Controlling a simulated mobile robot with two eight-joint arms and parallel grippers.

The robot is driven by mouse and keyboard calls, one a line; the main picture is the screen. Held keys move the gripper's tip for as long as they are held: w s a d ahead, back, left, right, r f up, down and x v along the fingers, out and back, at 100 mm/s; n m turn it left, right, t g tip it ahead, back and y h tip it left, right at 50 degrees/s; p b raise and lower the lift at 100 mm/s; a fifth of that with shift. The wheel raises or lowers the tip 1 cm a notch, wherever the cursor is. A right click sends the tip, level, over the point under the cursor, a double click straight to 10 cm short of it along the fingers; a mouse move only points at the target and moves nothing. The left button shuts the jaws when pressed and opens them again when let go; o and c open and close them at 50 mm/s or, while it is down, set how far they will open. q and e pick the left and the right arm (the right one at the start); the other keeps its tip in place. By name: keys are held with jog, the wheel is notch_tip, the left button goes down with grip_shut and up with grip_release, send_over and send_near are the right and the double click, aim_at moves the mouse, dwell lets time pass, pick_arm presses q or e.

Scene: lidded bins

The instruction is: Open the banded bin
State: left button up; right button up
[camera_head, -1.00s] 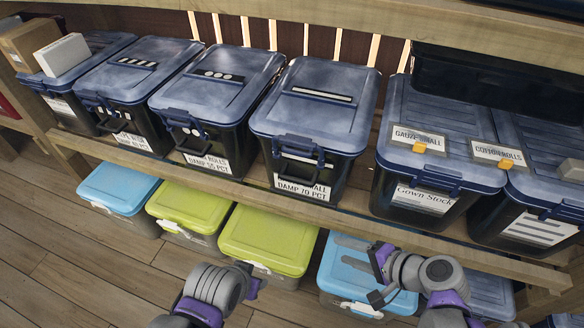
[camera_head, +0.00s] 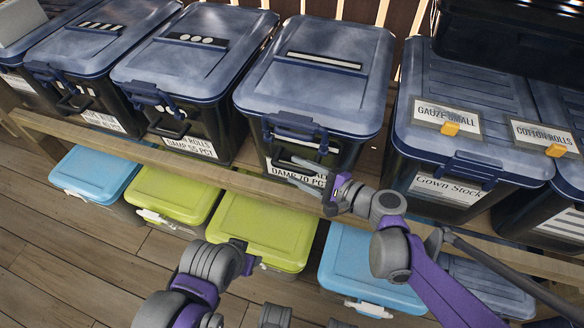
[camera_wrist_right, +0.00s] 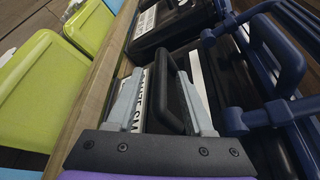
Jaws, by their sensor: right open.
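The banded bin is a dark bin with a blue lid (camera_head: 325,90) and one long white stripe across it. It stands on the shelf at the middle of the head view, lid shut. A blue latch (camera_head: 292,124) crosses its front, and a white label lies below. My right gripper (camera_head: 301,174) is open at the bin's front, below the latch. In the right wrist view, the open jaws (camera_wrist_right: 158,103) straddle the bin's black handle (camera_wrist_right: 174,88); contact is unclear. The blue latch (camera_wrist_right: 278,58) is to their right. My left gripper (camera_head: 246,258) is low; its jaws are unclear.
A striped-lid bin (camera_head: 95,45) and a dotted-lid bin (camera_head: 195,65) stand to the left. A Gown Stock bin (camera_head: 450,150) stands close on the right. The wooden shelf edge (camera_head: 225,180) runs below, above green (camera_head: 270,225) and blue (camera_head: 350,260) bins.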

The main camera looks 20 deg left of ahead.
jog(key=shift+x, duration=1.4)
jog(key=shift+d, duration=0.1)
grip_shut()
